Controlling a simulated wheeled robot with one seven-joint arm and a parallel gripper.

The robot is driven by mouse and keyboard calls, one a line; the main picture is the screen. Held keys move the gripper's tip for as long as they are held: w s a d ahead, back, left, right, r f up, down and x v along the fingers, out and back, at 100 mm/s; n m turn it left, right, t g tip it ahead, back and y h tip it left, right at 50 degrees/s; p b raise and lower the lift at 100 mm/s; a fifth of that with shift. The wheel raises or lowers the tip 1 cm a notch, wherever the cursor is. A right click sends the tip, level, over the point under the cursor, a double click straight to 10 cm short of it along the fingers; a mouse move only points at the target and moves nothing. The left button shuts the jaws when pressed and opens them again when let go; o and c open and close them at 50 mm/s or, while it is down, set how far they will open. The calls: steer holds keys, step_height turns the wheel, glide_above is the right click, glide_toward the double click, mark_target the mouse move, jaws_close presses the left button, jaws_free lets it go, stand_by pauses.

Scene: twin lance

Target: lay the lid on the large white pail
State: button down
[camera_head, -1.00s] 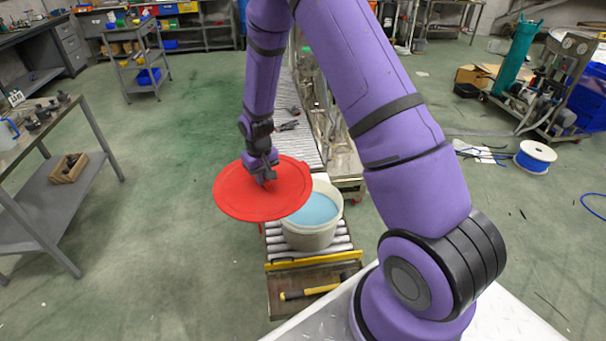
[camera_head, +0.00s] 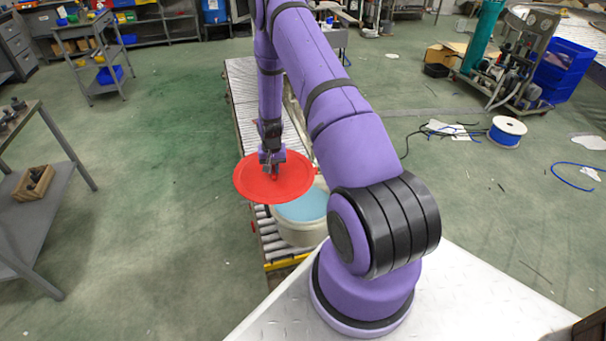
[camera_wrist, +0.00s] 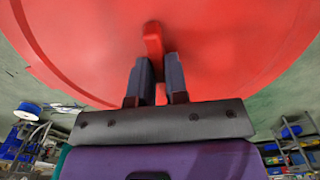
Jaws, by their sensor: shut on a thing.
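The red round lid (camera_head: 252,186) hangs from my gripper (camera_head: 272,167) in the head view. My gripper is shut on the lid's raised handle, which shows between the two fingers in the wrist view (camera_wrist: 153,40). The large white pail (camera_head: 297,233) stands on the roller conveyor with pale blue contents showing inside. The lid is above the pail and shifted to its left and back, covering part of the opening from this view. The pail's right side is partly hidden behind my arm. How high the lid is over the rim I cannot tell.
The roller conveyor (camera_head: 243,95) runs away from me under the pail, with a yellow bar (camera_head: 287,262) at its near end. A grey bench with a wooden box (camera_head: 35,183) stands at left. A cable reel (camera_head: 507,131) and a cart are at right. Green floor between is open.

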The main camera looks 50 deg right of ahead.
mark_target(302, 168)
steer(key=s+d+f+m, duration=0.1)
steer(key=d+f, duration=0.1)
steer(key=d, duration=0.1)
steer(key=s+d+f+m, duration=0.1)
steer(key=s+d+f, duration=0.1)
steer(key=d, duration=0.1)
steer(key=s+d+f+m, duration=0.1)
steer(key=s+d+f, duration=0.1)
steer(key=d, duration=0.1)
steer(key=shift+d+f, duration=0.1)
steer(key=shift+d, duration=0.25)
steer(key=shift+s+d+f+m, duration=0.3)
steer(key=shift+f+m, duration=0.05)
steer(key=shift+m, duration=0.05)
step_height(302, 168, down, 7)
steer(key=shift+s+a, duration=0.1)
steer(key=shift+a, duration=0.05)
stand_by(0.5)
steer(key=shift+f, duration=0.75)
stand_by(2.8)
steer(key=c, duration=0.6)
jaws_free()
steer(key=shift+o, duration=0.2)
steer(key=shift+r, duration=0.1)
steer(key=shift+r, duration=3.4)
